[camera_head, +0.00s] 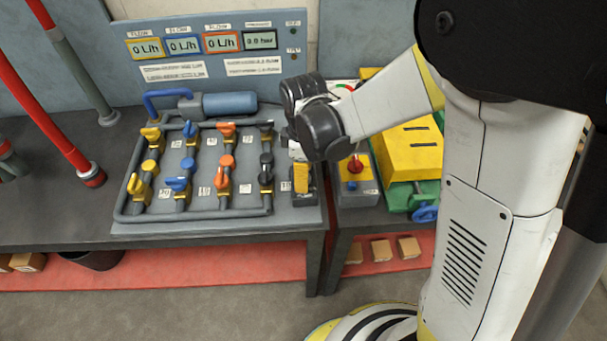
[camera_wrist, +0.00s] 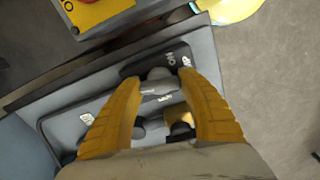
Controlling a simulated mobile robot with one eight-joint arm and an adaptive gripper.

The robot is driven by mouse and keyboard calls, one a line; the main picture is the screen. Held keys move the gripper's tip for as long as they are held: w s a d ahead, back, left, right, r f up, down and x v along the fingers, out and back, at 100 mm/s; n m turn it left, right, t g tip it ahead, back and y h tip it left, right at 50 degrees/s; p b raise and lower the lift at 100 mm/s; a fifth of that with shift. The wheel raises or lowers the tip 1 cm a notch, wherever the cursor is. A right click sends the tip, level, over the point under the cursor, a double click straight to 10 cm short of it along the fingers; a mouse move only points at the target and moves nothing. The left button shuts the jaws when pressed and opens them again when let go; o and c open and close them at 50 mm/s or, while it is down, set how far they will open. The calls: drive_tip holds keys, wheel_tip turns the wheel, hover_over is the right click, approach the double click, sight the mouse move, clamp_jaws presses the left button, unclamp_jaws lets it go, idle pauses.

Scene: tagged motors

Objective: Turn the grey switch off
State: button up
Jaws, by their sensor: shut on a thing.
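The grey switch (camera_wrist: 160,86) shows in the wrist view as a rounded grey lever on a dark plate marked "ON". The two yellow fingers of my gripper (camera_wrist: 158,80) stand on either side of it and are closed on it near their tips. In the head view my gripper (camera_head: 302,180) points down at the right end of the grey panel board. It hides the lever there, and only the dark base of the switch (camera_head: 303,200) shows below the fingers.
Left of my gripper, a pipe frame (camera_head: 190,212) carries several yellow, blue and orange valves. A grey box with a red knob (camera_head: 355,165) and a yellow block (camera_head: 412,148) stand close on the right. A display panel (camera_head: 205,50) rises behind.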

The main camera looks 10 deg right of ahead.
drive_tip(key=shift+n, duration=1.1)
drive_tip(key=o, duration=1.2)
wheel_tip(320, 180, up, 12)
drive_tip(key=shift+r, duration=0.1)
